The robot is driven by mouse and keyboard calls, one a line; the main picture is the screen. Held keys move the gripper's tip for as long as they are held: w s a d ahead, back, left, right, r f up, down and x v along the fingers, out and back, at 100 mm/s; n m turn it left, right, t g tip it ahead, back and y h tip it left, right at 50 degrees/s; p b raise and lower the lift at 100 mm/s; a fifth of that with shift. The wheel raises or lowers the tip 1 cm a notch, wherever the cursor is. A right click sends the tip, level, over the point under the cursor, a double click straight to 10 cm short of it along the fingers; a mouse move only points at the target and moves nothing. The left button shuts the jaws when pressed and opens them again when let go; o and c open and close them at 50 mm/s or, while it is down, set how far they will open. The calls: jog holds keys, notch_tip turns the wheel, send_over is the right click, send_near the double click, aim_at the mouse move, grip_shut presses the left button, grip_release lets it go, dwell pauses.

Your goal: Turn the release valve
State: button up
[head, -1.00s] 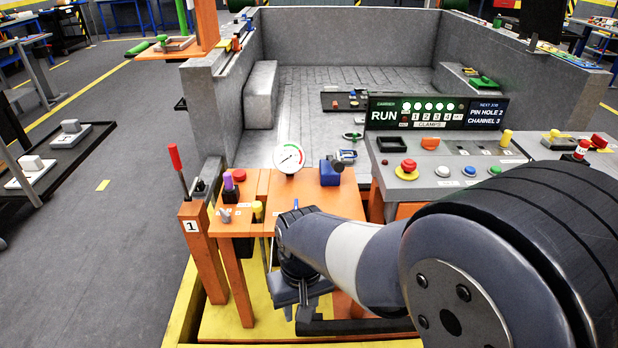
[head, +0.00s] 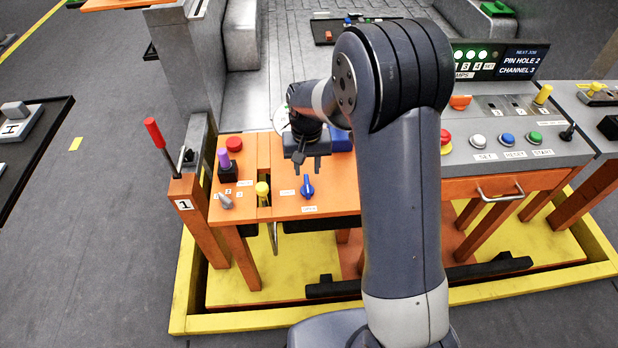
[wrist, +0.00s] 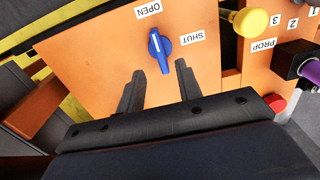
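The release valve is a small blue knob (head: 308,188) on the orange bench top (head: 335,190). In the wrist view the blue knob (wrist: 160,52) lies between an OPEN label (wrist: 148,10) and a SHUT label (wrist: 190,37). Its white mark is on the end nearer OPEN. My gripper (head: 307,164) points down just behind the knob in the head view. In the wrist view my gripper (wrist: 159,82) has its two fingers apart with nothing between them. The knob is beyond the fingertips, roughly in line with the gap, not touched.
A yellow knob (head: 262,190), a purple-topped lever (head: 224,160) and a red button (head: 234,144) stand left of the valve. A blue block (head: 341,140) is close behind my gripper. A red-handled lever (head: 155,135) rises at the left. A control panel (head: 500,130) is at the right.

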aim_at(307, 183)
notch_tip(307, 183, down, 6)
jog(key=shift+f, duration=0.2)
grip_shut()
dwell(0.4)
